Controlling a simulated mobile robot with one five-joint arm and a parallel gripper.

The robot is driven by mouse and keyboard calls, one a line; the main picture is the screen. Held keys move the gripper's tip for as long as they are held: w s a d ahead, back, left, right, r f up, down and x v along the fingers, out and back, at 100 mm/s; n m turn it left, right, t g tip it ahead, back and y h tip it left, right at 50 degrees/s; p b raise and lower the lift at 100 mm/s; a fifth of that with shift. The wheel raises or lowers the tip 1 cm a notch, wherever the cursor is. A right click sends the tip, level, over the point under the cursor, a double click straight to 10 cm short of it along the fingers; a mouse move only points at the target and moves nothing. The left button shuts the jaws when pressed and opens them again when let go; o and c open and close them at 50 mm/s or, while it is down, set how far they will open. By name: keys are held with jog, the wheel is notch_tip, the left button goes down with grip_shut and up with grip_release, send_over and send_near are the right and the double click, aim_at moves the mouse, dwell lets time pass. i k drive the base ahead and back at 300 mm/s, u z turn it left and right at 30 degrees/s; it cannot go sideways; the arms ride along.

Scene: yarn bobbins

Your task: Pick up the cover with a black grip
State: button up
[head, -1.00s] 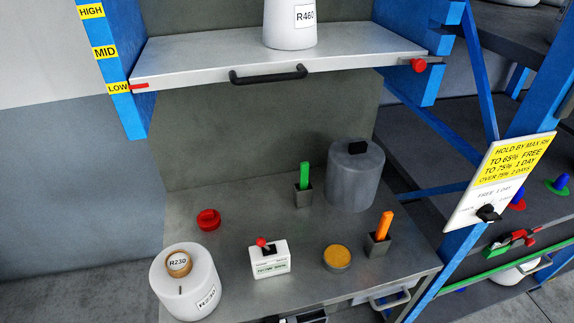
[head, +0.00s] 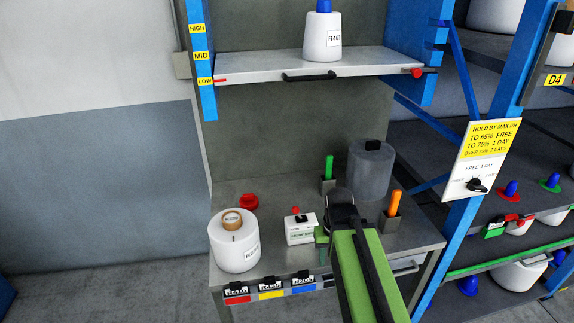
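The cover (head: 371,175) is a translucent grey cylinder with a black grip (head: 373,145) on top. It stands upright at the back right of the metal bench. My green and black arm reaches in from the bottom of the head view. My gripper (head: 341,203) is at its dark far end, in front of the cover and lower left of it in the picture. No contact with the grip shows. The fingers are seen from behind, so I cannot tell whether they are open or shut.
A green-handled tool in a holder (head: 328,175) stands left of the cover, an orange one (head: 393,204) in front right. A white bobbin (head: 234,247), a red ring (head: 249,201) and a small white box (head: 301,229) sit further left. A shelf (head: 340,66) overhangs the back.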

aim_at(371, 163)
jog(key=u, duration=1.3)
jog(key=k, duration=0.6)
jog(key=z, duration=0.4)
jog(key=i, duration=0.5)
jog(key=u, duration=0.5)
jog(key=i, duration=1.05)
jog(key=z, duration=0.05)
